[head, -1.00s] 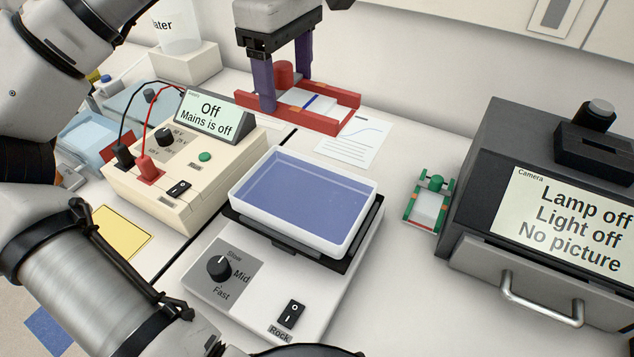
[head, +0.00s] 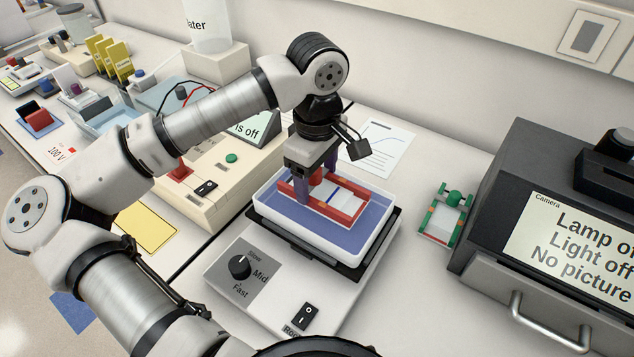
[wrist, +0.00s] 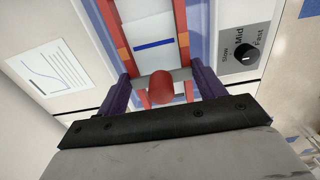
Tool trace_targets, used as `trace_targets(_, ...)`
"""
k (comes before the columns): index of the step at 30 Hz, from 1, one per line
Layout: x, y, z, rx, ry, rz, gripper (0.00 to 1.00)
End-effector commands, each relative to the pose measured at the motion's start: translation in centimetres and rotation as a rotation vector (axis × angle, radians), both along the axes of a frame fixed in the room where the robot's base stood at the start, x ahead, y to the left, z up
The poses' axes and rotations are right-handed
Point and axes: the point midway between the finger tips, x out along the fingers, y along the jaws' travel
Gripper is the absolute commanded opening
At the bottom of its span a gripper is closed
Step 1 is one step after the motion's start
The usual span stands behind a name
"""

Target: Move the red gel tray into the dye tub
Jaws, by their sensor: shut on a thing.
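The red gel tray (head: 348,213) has red side rails, a red knob and a pale slab with a blue line. In the head view it is over the dye tub (head: 374,250), within its rim. I cannot tell if it rests on the tub's floor. The tub is a white-walled box of blue liquid on a rocker. My gripper (head: 317,183) is shut on the tray by its red knob end, coming down from above. The wrist view also shows the red knob (wrist: 161,86) between the purple fingers, with the tub's blue around the tray.
The rocker (head: 260,275) has a speed knob and switch. A power supply (head: 215,178) stands to the left. A green gel tray (head: 446,217) and the dark camera box (head: 500,165) are to the right. A graph sheet (head: 388,146) lies behind the tub.

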Motion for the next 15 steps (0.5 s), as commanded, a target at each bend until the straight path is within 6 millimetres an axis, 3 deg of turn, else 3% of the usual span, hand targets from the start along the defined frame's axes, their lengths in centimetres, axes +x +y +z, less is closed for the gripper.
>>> trace_targets(6,-0.1,0.0,-2.9,-0.002,0.002,0.0,0.41)
trace_targets(15,0.0,0.0,-3.4,-0.001,0.001,-0.001,0.41)
